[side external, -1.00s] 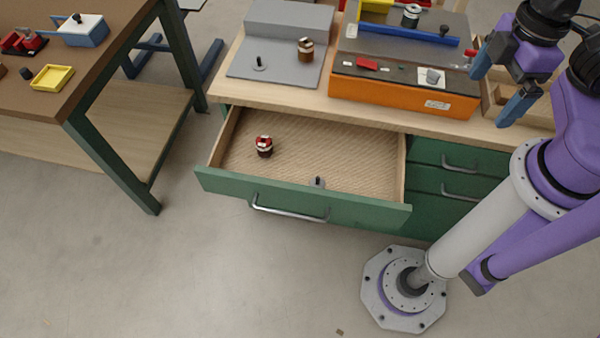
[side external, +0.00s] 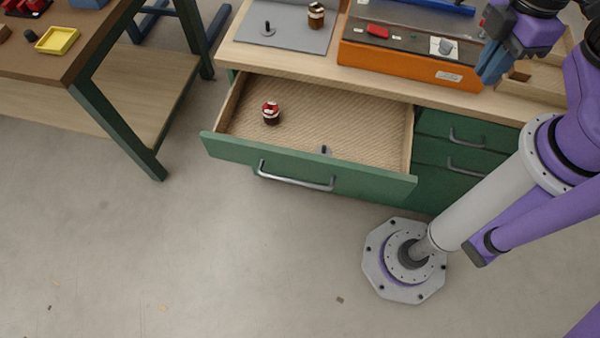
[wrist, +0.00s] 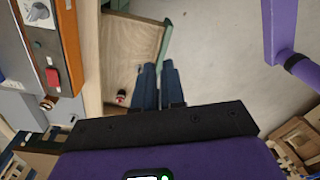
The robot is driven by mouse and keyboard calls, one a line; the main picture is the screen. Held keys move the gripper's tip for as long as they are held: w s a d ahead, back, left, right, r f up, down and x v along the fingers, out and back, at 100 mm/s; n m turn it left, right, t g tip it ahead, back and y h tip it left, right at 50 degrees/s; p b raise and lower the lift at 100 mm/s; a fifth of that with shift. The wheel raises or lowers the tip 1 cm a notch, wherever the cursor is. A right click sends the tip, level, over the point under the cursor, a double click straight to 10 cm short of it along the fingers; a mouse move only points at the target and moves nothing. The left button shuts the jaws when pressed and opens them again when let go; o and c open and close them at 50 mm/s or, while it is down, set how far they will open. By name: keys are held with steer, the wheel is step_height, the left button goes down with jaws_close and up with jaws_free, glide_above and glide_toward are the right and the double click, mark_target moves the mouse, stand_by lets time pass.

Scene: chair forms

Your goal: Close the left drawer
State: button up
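The left drawer (side external: 308,170), with a green front and a silver bar handle (side external: 296,177), stands pulled far out of the bench.
The benchtop (side external: 345,75) carries an orange control box (side external: 405,66), a grey plate (side external: 285,37) and a brown jar-like object (side external: 316,15). Closed green drawers (side external: 465,150) are to the right of the open one. A second table (side external: 60,75) is at the left.

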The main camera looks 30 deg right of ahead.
steer(key=a+f+n, duration=0.1)
steer(key=a, duration=0.2)
steer(key=w+a+f+n, duration=0.1)
steer(key=a, duration=0.2)
steer(key=w+a+f+n+g, duration=0.1)
steer(key=a, duration=0.1)
steer(key=shift+w+a+n+y, duration=0.25)
steer(key=shift+a+n+y, duration=0.05)
steer(key=shift+a, duration=0.1)
jaws_close()
steer(key=n+g+y, duration=0.1)
steer(key=n+y, duration=0.1)
steer(key=n, duration=0.7)
glide_above(304, 182)
steer(key=s, duration=0.2)
step_height(304, 182, down, 20)
steer(key=shift+w+a+f, duration=0.1)
steer(key=shift+w+f, duration=0.05)
steer(key=shift+f, duration=1.65)
steer(key=shift+w+a+f, duration=0.1)
steer(key=shift+w+f, duration=0.1)
steer(key=shift+f, duration=1.55)
steer(key=shift+w+a+f, duration=0.1)
steer(key=shift+w+f, duration=0.05)
steer(key=shift+f, duration=1.65)
